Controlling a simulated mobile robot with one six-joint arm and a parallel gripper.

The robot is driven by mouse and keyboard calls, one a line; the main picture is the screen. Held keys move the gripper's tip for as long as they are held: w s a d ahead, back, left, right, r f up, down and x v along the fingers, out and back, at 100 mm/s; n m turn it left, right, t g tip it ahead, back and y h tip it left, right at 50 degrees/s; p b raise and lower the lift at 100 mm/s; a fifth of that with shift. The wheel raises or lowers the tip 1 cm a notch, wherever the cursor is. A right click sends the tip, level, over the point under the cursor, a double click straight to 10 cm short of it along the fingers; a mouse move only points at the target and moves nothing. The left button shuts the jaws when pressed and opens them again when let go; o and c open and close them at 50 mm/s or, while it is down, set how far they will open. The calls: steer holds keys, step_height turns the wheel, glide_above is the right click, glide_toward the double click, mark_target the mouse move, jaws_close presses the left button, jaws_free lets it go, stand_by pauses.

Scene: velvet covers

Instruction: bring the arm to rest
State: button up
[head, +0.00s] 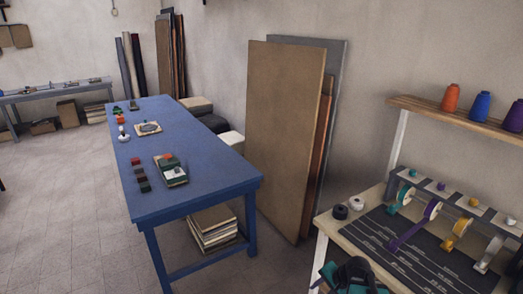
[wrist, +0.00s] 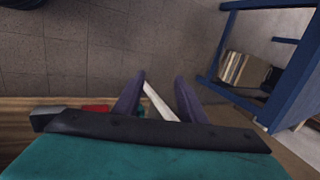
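In the wrist view my gripper (wrist: 160,78) shows two purple fingers set apart. I see nothing held between them. A pale strip, which looks like a table leg, shows behind the gap, with tiled floor beyond. A black bar and a teal surface fill the lower part of this view and hide what lies below. In the head view a dark and teal shape, which seems to be my arm's end, is at the bottom edge, by the near left corner of the pale workbench (head: 377,208). The fingers cannot be made out there.
The workbench holds a dark mat (head: 385,243), ribbon spools (head: 432,209) and two small rolls (head: 348,207). A shelf (head: 460,118) with thread cones stands above. A blue table (head: 190,160) with small items is to the left. Tall boards (head: 283,135) lean on the wall. Floor (head: 60,210) is clear.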

steer(key=s+a+f+n+g+h, duration=0.25)
steer(key=s+a+n, duration=0.25)
steer(key=n, duration=0.5)
steer(key=s+f+g+b, duration=0.6)
steer(key=s+f+g, duration=0.1)
steer(key=s+f, duration=1.6)
steer(key=s+h, duration=0.1)
steer(key=s, duration=0.2)
steer(key=shift+s+d+f+n, duration=0.25)
steer(key=shift+s+f+n, duration=0.05)
steer(key=shift+f, duration=0.1)
stand_by(1.6)
stand_by(1.9)
steer(key=shift+c, duration=0.7)
